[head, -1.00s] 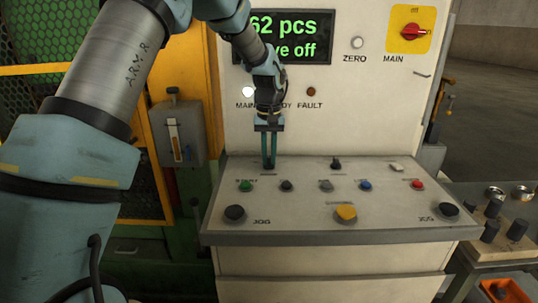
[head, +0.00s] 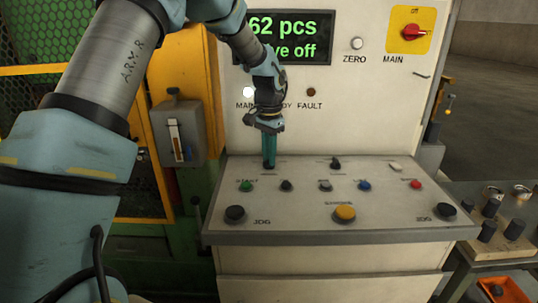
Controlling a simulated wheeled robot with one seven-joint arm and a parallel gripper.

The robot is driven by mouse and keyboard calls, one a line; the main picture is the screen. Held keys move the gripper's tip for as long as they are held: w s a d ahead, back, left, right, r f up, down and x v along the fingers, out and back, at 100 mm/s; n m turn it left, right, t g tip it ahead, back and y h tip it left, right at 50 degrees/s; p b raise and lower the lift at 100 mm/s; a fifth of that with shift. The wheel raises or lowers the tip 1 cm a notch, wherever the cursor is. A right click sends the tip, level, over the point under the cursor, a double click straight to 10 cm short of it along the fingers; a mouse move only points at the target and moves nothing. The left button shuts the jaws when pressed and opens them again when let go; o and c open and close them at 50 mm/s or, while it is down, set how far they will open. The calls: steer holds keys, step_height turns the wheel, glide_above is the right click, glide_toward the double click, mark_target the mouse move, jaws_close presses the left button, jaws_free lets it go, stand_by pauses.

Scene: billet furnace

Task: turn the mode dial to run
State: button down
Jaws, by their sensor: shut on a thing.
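My gripper (head: 268,164) points down at the back left of the sloped control panel (head: 300,221). Its fingers are shut on a small dark knob there, taken to be the mode dial, which they mostly hide. I cannot read which way the dial points or its label. A second small dark knob (head: 336,163) stands to the right in the same back row, apart from my gripper.
Below my gripper is a row of buttons: green (head: 246,186), black (head: 286,185), grey (head: 325,186), blue (head: 364,185) and red (head: 416,184). A yellow button (head: 344,213) sits at the front middle. The display (head: 285,38) is partly behind my arm.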

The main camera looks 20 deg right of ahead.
steer(key=shift+m, duration=0.3)
steer(key=c, duration=0.9)
jaws_free()
steer(key=shift+o, duration=0.2)
step_height(320, 180, up, 11)
steer(key=b, duration=0.2)
steer(key=shift+f, duration=0.1)
